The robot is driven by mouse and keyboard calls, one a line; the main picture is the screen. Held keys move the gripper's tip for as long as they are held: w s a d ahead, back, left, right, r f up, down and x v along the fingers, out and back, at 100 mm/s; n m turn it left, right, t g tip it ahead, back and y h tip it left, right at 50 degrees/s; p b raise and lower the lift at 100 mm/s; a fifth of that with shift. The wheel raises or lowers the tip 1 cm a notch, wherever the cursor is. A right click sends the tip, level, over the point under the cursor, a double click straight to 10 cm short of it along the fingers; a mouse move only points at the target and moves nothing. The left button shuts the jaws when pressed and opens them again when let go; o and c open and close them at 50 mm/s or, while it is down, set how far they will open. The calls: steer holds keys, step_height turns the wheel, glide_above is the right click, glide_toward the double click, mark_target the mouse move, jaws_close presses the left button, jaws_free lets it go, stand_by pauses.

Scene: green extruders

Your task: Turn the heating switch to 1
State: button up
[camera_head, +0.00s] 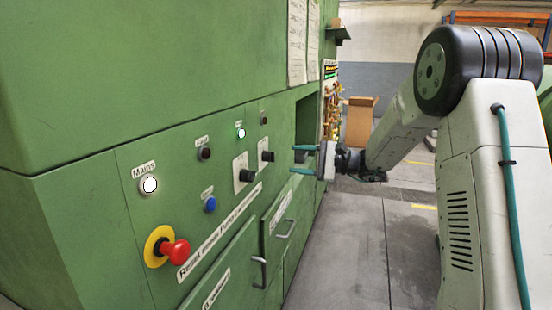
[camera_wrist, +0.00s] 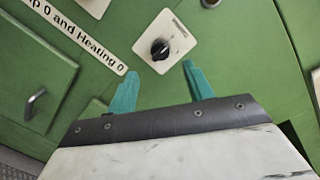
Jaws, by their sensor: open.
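Two black rotary switches on white plates sit on the green machine front in the head view, a nearer one (camera_head: 246,175) and a farther one (camera_head: 267,156). Their labels are too small to read, so I cannot tell which is the heating switch. My gripper (camera_head: 292,159) is open and empty, its teal fingers pointing at the panel near the farther switch. In the wrist view, one black switch knob (camera_wrist: 160,49) on a white plate lies just beyond and between the open fingertips (camera_wrist: 160,70), apart from them. Its setting is not clear.
A red emergency button (camera_head: 175,252) on a yellow ring, a white Mains lamp (camera_head: 149,185) and a blue button (camera_head: 210,204) are on the panel. Door handles (camera_head: 286,229) stick out below. A dark recess (camera_head: 306,130) is behind my gripper. The floor at right is clear.

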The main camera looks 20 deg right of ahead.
mark_target(269, 157)
steer(key=x, duration=0.7)
steer(key=shift+w+a, duration=0.2)
steer(key=shift+a, duration=0.05)
steer(key=c, duration=1)
